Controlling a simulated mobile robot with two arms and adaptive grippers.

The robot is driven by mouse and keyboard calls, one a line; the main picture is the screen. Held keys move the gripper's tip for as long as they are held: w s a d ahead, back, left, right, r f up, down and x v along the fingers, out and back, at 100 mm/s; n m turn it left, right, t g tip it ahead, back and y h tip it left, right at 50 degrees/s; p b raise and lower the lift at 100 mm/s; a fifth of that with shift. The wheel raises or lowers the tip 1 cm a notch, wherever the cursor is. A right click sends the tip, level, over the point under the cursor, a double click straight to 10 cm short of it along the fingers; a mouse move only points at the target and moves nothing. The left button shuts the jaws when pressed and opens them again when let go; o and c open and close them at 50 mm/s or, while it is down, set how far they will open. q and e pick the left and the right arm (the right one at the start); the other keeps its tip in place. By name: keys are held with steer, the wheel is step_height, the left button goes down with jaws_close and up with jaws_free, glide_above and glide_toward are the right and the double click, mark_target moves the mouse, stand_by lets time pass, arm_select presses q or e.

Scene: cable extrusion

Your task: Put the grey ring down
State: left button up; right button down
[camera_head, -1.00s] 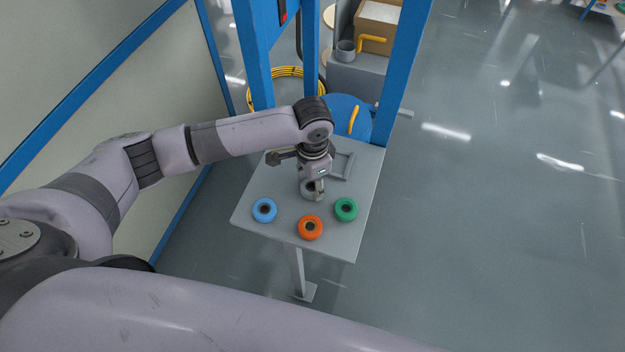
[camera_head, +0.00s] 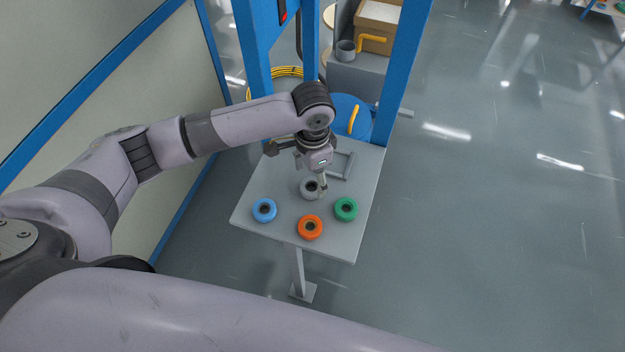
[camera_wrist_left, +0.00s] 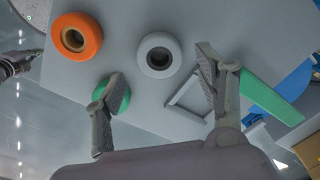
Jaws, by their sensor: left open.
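The grey ring (camera_head: 309,189) lies flat on the small grey table (camera_head: 268,181), behind the orange ring. It also shows whole in the left wrist view (camera_wrist_left: 160,55), with table around it. My left gripper (camera_head: 323,189) is above the table, close by the ring in the head view. In the left wrist view its two fingers (camera_wrist_left: 157,78) are spread wide with nothing between them gripped, and the ring appears beyond the gap. My right gripper does not show.
A blue ring (camera_head: 264,210), an orange ring (camera_head: 310,227) and a green ring (camera_head: 346,209) lie on the table near the grey one. A grey frame (camera_head: 347,166) lies behind. Blue posts (camera_head: 404,70) rise at the table's back.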

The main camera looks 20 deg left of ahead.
arm_select(q)
step_height(320, 180, up, 9)
steer(key=shift+b, duration=0.4)
